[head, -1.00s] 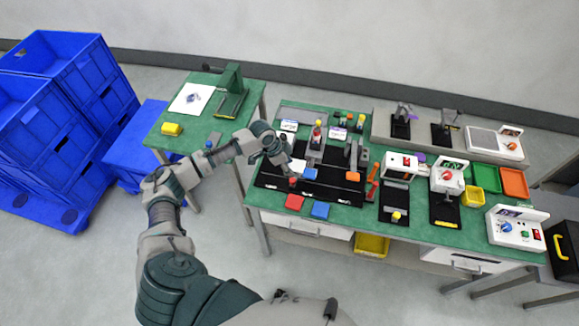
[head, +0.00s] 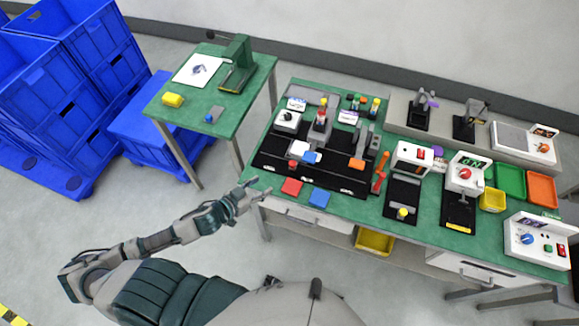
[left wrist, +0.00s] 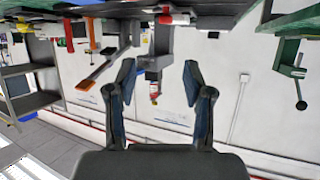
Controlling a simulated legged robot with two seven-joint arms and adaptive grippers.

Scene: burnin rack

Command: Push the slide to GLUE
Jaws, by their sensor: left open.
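The black rail base (head: 270,163) lies along the front left of the green bench. I cannot tell for sure which part is the slide, and the lettering on the small label signs (head: 348,117) is too small to read. My left gripper (head: 254,188) is open and empty at the bench's front left corner, apart from the rail. Its two fingers (left wrist: 160,78) stand apart in the left wrist view. My right gripper is not in view.
Red (head: 292,186) and blue (head: 319,197) pads lie at the front edge. Upright fixtures, including a red-topped one (head: 320,120), stand behind the rail. A side table (head: 190,125) and blue crates (head: 75,90) are at the left. The floor between is clear.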

